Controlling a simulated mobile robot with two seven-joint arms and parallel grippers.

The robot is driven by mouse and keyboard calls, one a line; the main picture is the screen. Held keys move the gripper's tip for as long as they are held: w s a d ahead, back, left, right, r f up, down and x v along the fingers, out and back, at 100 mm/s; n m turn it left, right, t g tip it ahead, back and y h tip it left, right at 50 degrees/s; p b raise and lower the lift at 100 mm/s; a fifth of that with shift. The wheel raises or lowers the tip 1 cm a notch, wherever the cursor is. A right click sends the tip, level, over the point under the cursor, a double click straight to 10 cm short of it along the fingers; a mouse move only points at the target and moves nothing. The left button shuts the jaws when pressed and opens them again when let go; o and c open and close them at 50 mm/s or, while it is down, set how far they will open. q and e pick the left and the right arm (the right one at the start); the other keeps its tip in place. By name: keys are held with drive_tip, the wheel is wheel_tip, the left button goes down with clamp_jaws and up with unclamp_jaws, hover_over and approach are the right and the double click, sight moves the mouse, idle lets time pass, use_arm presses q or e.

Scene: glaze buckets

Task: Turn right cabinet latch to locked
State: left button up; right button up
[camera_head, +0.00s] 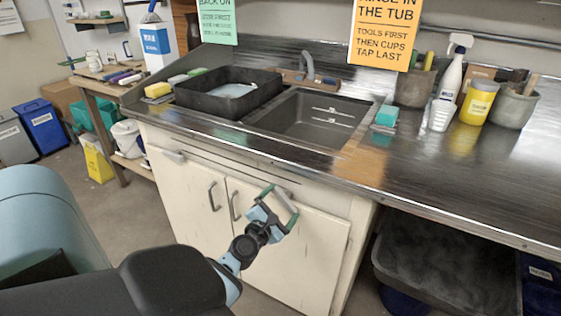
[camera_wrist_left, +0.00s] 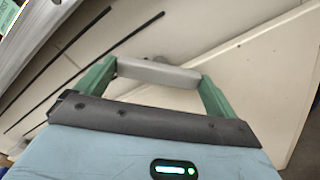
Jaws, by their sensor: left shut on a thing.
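The right cabinet latch is a light grey bar (camera_head: 284,202) at the upper part of the right cabinet door (camera_head: 310,250). In the head view it slants down to the right. My left gripper (camera_head: 282,203) has its green fingers at the two ends of this bar. In the left wrist view the grey bar (camera_wrist_left: 157,73) spans between the green fingertips, close to the cream cabinet front. My left gripper is shut on it. The latch's mount is hidden, and I cannot tell whether it is locked. My right gripper is not in view.
Two door handles (camera_head: 213,196) stand out near the middle seam. The steel counter (camera_head: 340,165) overhangs the cabinet. A dark bin (camera_head: 445,265) stands under the counter at right. The floor at left is partly clear.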

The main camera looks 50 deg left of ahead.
use_arm(q)
drive_tip(key=m, duration=0.6)
drive_tip(key=shift+p, duration=0.4)
drive_tip(key=shift+f+m, duration=0.1)
drive_tip(key=shift+m, duration=1.3)
drive_tip(key=shift+p, duration=0.3)
drive_tip(key=shift+m, duration=0.3)
drive_tip(key=o, duration=0.6)
drive_tip(key=shift+v, duration=3.95)
drive_tip(key=shift+d, duration=0.1)
